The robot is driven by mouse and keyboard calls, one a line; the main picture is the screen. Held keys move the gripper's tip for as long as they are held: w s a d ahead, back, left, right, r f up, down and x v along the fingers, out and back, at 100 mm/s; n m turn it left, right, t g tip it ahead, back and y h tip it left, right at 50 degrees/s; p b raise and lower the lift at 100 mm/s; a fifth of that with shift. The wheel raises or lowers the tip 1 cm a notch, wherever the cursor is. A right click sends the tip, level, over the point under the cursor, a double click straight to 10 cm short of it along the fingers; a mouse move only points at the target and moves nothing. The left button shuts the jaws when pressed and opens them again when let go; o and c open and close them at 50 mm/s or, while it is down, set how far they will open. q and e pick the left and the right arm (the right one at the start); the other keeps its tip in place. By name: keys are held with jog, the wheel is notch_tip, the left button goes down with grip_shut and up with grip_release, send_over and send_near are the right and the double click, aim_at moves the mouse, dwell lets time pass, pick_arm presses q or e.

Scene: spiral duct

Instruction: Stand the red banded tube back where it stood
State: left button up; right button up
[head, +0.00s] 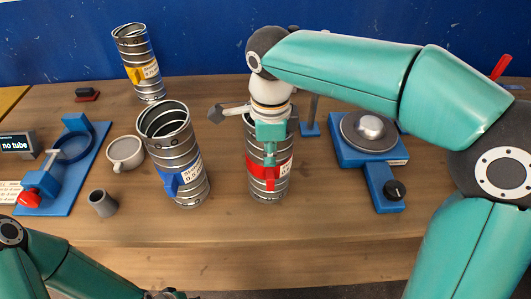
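The red banded tube (267,187) is a ribbed grey metal cylinder with a red band and a white label. It looks upright on the wooden table, middle of the head view. My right gripper (269,150) is right at its upper front, coming down from above. Its teal part covers the tube's mouth and part of its front. A grey link sticks out to the left of the rim. I cannot tell whether the fingers hold the tube. Of my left gripper (166,294), only a dark bit shows at the bottom edge; its fingers are unclear.
A blue banded tube (184,150) stands close on the left, a yellow one (140,64) behind it. A white cup (125,153), a small grey cup (102,203) and a blue ring fixture (62,190) are further left. A blue dial device (368,150) is right. The front table strip is clear.

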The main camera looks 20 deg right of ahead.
jog(key=o, duration=0.5)
jog(key=shift+c, duration=0.2)
jog(key=shift+r, duration=0.15)
notch_tip(320, 180, up, 12)
jog(key=p, duration=0.1)
jog(key=shift+s, duration=0.1)
jog(key=shift+a, duration=0.1)
